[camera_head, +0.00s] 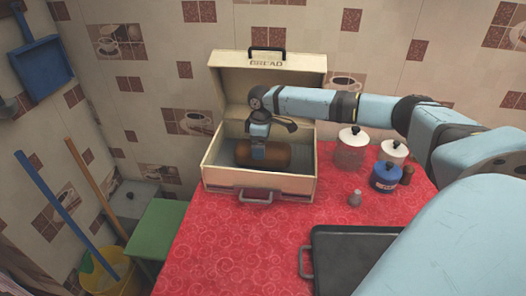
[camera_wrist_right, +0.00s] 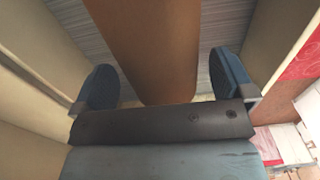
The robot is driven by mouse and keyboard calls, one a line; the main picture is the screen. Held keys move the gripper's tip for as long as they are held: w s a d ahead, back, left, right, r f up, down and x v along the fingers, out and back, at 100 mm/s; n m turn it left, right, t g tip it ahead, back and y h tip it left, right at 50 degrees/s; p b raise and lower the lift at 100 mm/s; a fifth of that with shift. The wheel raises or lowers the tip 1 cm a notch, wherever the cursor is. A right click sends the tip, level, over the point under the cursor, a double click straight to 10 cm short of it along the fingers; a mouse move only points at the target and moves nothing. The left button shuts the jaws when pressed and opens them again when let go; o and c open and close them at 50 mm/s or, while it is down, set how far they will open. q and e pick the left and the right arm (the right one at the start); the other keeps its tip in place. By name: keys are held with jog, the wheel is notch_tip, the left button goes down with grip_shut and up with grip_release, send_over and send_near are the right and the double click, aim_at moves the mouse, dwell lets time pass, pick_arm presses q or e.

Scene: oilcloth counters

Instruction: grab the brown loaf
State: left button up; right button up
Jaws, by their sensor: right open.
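The brown loaf (camera_head: 279,157) lies inside the open cream bread box (camera_head: 258,184), with its long side running left to right in the head view. My right gripper (camera_head: 258,152) reaches down into the box over the loaf and hides part of it. In the right wrist view the open jaws (camera_wrist_right: 168,85) stand one on each side of the loaf (camera_wrist_right: 155,40), with a gap visible on both sides. The fingers appear apart from the loaf. My left gripper is in neither view.
The box's raised lid (camera_head: 285,68) stands behind the gripper, and its walls surround the loaf closely. A glass jar (camera_head: 350,155), a white-lidded jar (camera_head: 393,152) and a blue canister (camera_head: 385,178) stand to the right. A dark tray (camera_head: 350,255) lies in front on the red cloth (camera_head: 225,245).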

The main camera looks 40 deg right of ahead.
jog(key=f, duration=0.4)
jog(key=shift+s+d+f+b, duration=0.2)
jog(key=shift+d+f+b, duration=0.1)
jog(key=shift+f+b, duration=0.05)
jog(key=shift+c, duration=0.2)
jog(key=c, duration=0.7)
jog(key=shift+r, duration=0.1)
jog(key=shift+c, duration=0.7)
jog(key=shift+r, duration=0.1)
